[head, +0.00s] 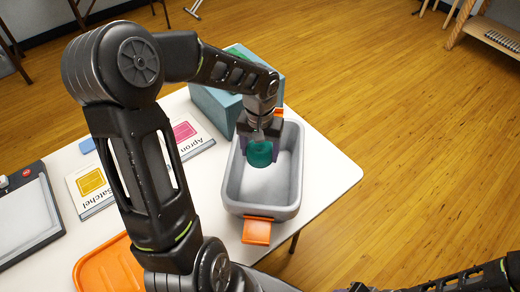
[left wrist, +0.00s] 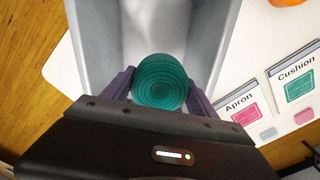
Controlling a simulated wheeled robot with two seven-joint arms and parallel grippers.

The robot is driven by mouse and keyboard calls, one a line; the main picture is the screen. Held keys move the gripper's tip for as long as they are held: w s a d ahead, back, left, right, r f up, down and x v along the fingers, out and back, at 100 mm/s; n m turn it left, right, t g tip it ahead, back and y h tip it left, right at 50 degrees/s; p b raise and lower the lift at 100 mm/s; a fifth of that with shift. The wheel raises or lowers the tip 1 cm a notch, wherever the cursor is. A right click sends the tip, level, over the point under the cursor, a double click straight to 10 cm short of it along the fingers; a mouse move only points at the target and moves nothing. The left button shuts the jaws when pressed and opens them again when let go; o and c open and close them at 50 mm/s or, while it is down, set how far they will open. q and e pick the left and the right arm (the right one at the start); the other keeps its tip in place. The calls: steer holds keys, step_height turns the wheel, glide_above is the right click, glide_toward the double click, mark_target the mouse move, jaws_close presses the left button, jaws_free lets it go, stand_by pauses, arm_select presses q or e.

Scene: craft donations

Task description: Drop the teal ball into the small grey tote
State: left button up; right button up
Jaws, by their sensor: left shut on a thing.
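A teal ball (head: 261,154) with a ringed surface is held in my left gripper (head: 262,145). In the head view the gripper points down over the small grey tote (head: 231,190), with the ball within the tote's outline. In the left wrist view the teal ball (left wrist: 160,82) sits between the two purple fingers, which press on its sides. The grey tote (left wrist: 88,35) lies behind it, its inside looking empty. I cannot tell how high the ball is above the tote's floor.
The tote has orange handles (head: 257,231) and stands near the white table's right edge. A teal box (head: 213,105) stands just behind it. Cards labelled Satchel (head: 90,188) and Apron (head: 187,134), an orange tray (head: 108,268) and a grey-screened device (head: 25,215) lie to the left.

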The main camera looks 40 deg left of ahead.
mark_target(260, 147)
arm_select(q)
steer(key=o, duration=1.4)
step_height(260, 147, up, 8)
steer(key=shift+f+b, duration=0.1)
steer(key=shift+b, duration=0.35)
